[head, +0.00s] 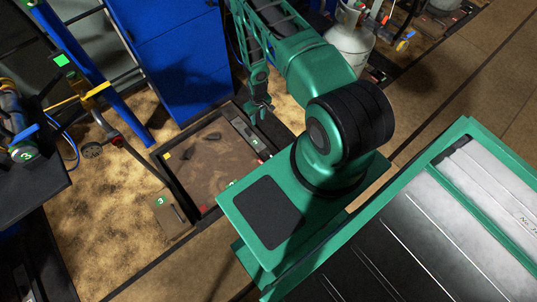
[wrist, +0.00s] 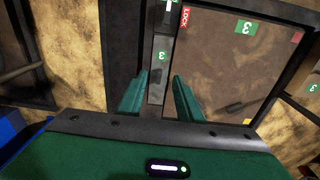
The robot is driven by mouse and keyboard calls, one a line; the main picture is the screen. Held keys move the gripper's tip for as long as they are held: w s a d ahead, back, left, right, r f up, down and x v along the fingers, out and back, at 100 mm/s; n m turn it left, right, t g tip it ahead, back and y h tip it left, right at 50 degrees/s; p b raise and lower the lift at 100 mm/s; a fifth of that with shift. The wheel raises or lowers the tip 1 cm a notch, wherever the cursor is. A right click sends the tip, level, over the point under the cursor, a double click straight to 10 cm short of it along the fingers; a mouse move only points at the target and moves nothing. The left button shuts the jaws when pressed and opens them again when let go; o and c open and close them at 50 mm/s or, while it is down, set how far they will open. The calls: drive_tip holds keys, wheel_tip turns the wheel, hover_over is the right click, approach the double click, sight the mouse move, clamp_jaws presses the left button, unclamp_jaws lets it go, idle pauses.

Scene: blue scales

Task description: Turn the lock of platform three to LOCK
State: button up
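Platform three (head: 208,158) is a brown plate in a dark frame, at the centre left of the head view. In the wrist view, the platform (wrist: 225,70) bears a green "3" label and a red LOCK label (wrist: 184,18) at its upper left. Beside it runs a grey lock bar (wrist: 162,42) with its own green "3" and a pale part at the top; it also shows in the head view (head: 244,131). My gripper (wrist: 161,76) is open, its two green fingers apart on either side of the bar in the picture. I cannot tell how far above it they are. My gripper (head: 259,106) points down in the head view.
A small box (head: 170,216) with a "3" label stands by the platform's near-left corner. Blue cabinets (head: 175,60) stand behind it. A dark table (head: 40,180) with tools is at the left. A white gas cylinder (head: 348,45) stands behind my arm.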

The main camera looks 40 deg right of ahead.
approach(269, 154)
drive_tip(key=shift+g, duration=0.3)
wheel_tip(269, 154, down, 8)
drive_tip(key=shift+w+d+f, duration=0.1)
drive_tip(key=shift+w+f, duration=0.05)
drive_tip(key=shift+c, duration=0.6)
clamp_jaws()
drive_tip(key=shift+a, duration=0.25)
drive_tip(key=shift+d, duration=0.15)
